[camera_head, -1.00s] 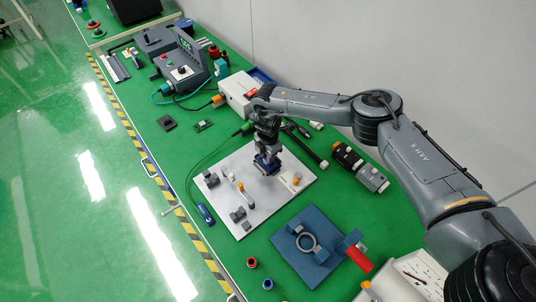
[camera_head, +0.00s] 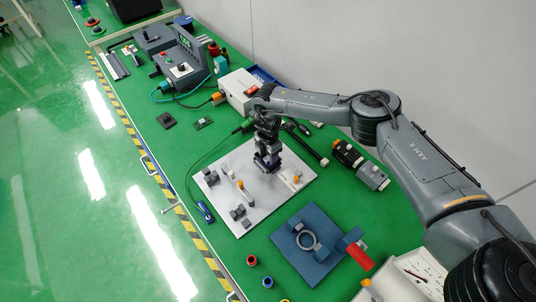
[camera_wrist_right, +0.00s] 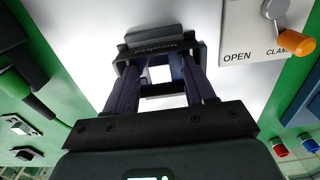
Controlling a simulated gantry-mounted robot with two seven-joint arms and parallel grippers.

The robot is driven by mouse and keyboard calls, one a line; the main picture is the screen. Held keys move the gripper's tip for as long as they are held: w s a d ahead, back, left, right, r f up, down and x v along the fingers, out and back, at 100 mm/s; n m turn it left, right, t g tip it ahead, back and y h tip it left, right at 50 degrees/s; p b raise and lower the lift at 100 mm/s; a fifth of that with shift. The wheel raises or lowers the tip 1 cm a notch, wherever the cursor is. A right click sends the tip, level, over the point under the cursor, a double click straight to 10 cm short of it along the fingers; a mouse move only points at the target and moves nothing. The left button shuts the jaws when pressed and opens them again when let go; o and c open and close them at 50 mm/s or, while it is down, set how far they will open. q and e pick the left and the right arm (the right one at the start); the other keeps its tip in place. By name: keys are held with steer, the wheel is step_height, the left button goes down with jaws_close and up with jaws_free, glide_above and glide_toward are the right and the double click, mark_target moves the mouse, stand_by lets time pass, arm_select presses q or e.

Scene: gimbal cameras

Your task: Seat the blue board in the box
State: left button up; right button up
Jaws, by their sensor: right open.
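My right gripper (camera_head: 267,158) is over the back right part of the white plate (camera_head: 240,218), pointing down. In the right wrist view its two fingers (camera_wrist_right: 162,78) stand apart, with white surface showing between them. Grey blocks (camera_wrist_right: 153,35) lie at and just beyond the fingertips; I cannot tell whether they touch. I cannot clearly pick out the blue board. A flat blue panel (camera_head: 290,243) with a grey ring lies in front of the plate. A small dark tray-like box (camera_head: 166,120) and a small green board (camera_head: 203,124) lie behind the plate. My left gripper is not in view.
The plate carries an orange-tipped lever (camera_wrist_right: 296,42) beside OPEN and CLAMP lettering, plus several grey blocks (camera_head: 238,211). A white box (camera_head: 238,88) with cables stands behind. A red piece (camera_head: 359,256) is beside the blue panel. Small rings (camera_head: 251,260) lie in front.

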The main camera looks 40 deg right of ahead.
mark_target(268, 158)
steer(key=shift+r, duration=0.6)
step_height(268, 158, up, 10)
steer(key=p, duration=0.1)
steer(key=shift+f+p, duration=0.2)
steer(key=shift+p, duration=0.1)
